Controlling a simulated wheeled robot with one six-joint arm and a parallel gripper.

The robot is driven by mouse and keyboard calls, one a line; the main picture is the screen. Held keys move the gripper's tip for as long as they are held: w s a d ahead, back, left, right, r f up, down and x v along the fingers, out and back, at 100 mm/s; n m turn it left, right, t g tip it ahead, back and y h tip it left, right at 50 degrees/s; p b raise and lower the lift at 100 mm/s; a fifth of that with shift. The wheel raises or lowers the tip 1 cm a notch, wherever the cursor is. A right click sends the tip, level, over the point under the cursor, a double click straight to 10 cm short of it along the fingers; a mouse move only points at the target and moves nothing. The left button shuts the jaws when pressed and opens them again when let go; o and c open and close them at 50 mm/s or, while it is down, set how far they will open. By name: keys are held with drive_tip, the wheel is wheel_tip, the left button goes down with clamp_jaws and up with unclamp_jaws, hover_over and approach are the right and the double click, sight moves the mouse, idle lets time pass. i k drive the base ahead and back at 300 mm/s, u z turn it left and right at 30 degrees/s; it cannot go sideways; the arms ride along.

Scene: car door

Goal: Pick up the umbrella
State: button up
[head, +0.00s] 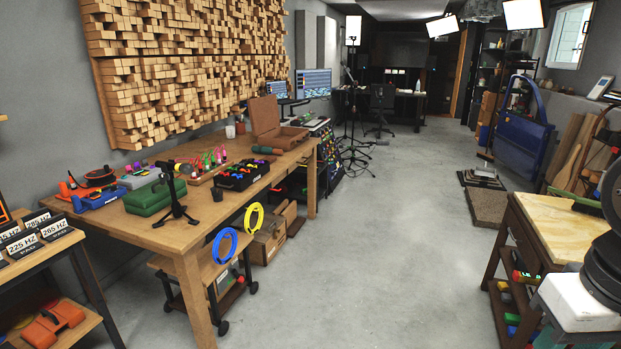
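I cannot surely pick out an umbrella in the head view. A short dark green roll (267,150) lies on the long wooden workbench, in front of the open wooden case; it could be a folded umbrella, but it is too small to tell. A long green and dark item (577,204) lies at the back edge of the right bench; its kind is unclear too. My gripper's fingers do not show in this view.
The wooden workbench (137,214) stands along the left wall, with a green case (155,197), a small black tripod (173,205) and a wooden case (268,120) on it. A bench (543,230) stands at right. The grey floor (390,260) between is clear. A blue car door (523,135) stands beyond.

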sight(261, 149)
drive_tip(key=u, duration=0.2)
drive_tip(key=i, duration=5)
